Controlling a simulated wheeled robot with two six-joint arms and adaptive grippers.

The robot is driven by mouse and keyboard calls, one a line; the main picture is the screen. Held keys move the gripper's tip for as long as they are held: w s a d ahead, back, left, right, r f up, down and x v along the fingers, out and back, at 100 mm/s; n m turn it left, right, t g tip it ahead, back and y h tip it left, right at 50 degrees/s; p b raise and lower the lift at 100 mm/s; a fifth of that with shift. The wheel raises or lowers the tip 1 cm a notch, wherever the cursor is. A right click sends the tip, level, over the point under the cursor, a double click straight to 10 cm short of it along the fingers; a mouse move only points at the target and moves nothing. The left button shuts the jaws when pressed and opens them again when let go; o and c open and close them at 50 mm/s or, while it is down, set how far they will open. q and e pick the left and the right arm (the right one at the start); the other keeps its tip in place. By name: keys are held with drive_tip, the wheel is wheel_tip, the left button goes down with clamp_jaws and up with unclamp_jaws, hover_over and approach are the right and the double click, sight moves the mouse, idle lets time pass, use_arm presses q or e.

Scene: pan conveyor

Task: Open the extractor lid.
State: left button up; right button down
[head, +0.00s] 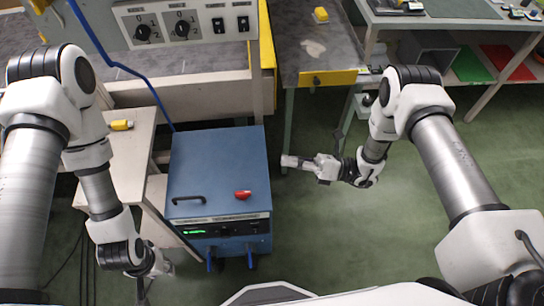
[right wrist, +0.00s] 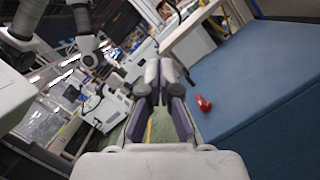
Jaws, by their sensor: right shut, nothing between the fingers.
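The extractor appears to be the blue box (head: 218,160) on the floor in the middle of the head view. Its flat blue top looks closed and level. A black bar handle (head: 189,200) sits near the top's front left, and a red piece (head: 243,195) near its front right. The blue top (right wrist: 265,75) and the red piece (right wrist: 204,103) also show in the right wrist view. My right gripper (head: 288,161) is shut and empty, just right of the box and apart from it. My left gripper (head: 160,270) is low at the box's front left; its fingers are unclear.
A small pale table (head: 138,150) with a yellow item (head: 121,125) stands left of the box. A control panel (head: 185,24) and conveyor frame are behind it. A workbench with shelves (head: 470,60) is at the back right. Green floor (head: 330,230) is clear on the right.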

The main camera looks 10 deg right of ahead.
drive_tip(key=v, duration=0.6)
